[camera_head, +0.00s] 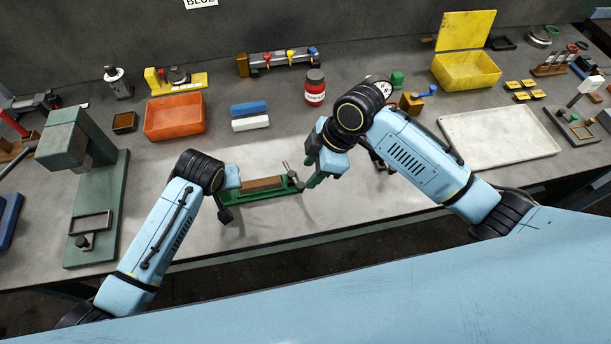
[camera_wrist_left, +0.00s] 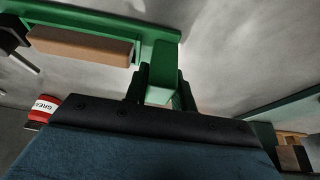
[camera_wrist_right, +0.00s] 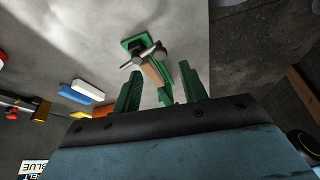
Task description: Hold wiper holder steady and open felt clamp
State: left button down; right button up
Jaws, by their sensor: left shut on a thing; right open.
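The green wiper holder (camera_head: 262,194) lies on the bench in front of me, with a brown felt strip (camera_head: 262,184) along it. A metal clamp with a lever (camera_head: 290,172) sits at its right end; it also shows in the right wrist view (camera_wrist_right: 143,57). My left gripper (camera_wrist_left: 160,92) is shut on the green block at the holder's left end. My right gripper (camera_head: 313,172) is open and empty, just right of the clamp end. In the right wrist view its fingers (camera_wrist_right: 163,92) point toward the holder without touching it, as far as I can see.
A red grease jar (camera_head: 315,88), an orange bin (camera_head: 174,117) and blue and white blocks (camera_head: 249,109) stand behind the holder. A green press (camera_head: 80,170) stands at left. A white tray (camera_head: 498,137) and a yellow box (camera_head: 466,70) are at right. The bench's front edge is close.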

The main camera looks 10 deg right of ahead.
jog(key=v, duration=0.6)
jog(key=shift+r, duration=0.4)
jog(key=shift+d, duration=0.1)
pick_arm(q)
jog(key=c, duration=1.1)
grip_release()
jog(key=shift+r, duration=0.15)
